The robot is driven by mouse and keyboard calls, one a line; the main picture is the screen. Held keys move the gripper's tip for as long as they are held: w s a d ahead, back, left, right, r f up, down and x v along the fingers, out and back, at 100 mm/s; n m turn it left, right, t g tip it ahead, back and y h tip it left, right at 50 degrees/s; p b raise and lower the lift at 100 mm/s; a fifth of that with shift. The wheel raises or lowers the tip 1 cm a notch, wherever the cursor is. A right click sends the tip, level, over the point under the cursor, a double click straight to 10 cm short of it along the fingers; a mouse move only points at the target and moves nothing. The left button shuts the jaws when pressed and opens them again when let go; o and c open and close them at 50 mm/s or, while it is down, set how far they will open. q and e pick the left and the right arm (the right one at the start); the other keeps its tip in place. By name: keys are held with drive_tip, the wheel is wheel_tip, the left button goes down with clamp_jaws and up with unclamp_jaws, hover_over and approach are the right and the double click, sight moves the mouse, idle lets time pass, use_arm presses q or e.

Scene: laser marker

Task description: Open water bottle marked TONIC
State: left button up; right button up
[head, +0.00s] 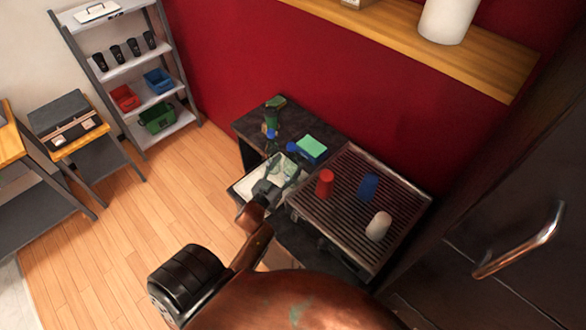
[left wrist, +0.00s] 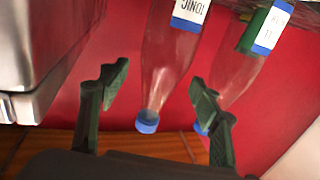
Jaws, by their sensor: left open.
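The TONIC bottle (left wrist: 168,55) is clear, with a blue cap (left wrist: 147,121) and a white and blue label that reads upside down in the left wrist view. My left gripper (left wrist: 158,75) is open, its dark green fingers on either side of the bottle in that view, with a gap showing to each finger. In the head view my left gripper (head: 283,168) is over the dark counter, close to two blue caps; which cap is the TONIC one I cannot tell. The cap looks on the bottle. My right gripper is not in view.
A second clear bottle (left wrist: 232,80) stands just right, partly behind my finger. A blue tray with a green top (head: 308,149) is beside the bottles. A slatted metal surface (head: 345,215) carries red (head: 325,183), blue (head: 368,187) and white (head: 378,226) cups.

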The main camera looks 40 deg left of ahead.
sight(287, 170)
use_arm(q)
wheel_tip(287, 170, down, 3)
drive_tip(key=shift+a+f, duration=0.1)
drive_tip(key=shift+f, duration=0.1)
drive_tip(key=w, duration=0.3)
drive_tip(key=shift+w+a+r, duration=0.1)
drive_tip(key=shift+a+r, duration=0.15)
drive_tip(key=shift+r, duration=0.05)
drive_tip(key=w, duration=0.2)
drive_tip(key=w+p, duration=0.1)
drive_tip(key=w, duration=0.1)
drive_tip(key=shift+w+a+f, duration=0.1)
drive_tip(key=shift+a, duration=0.3)
drive_tip(key=c, duration=0.8)
clamp_jaws()
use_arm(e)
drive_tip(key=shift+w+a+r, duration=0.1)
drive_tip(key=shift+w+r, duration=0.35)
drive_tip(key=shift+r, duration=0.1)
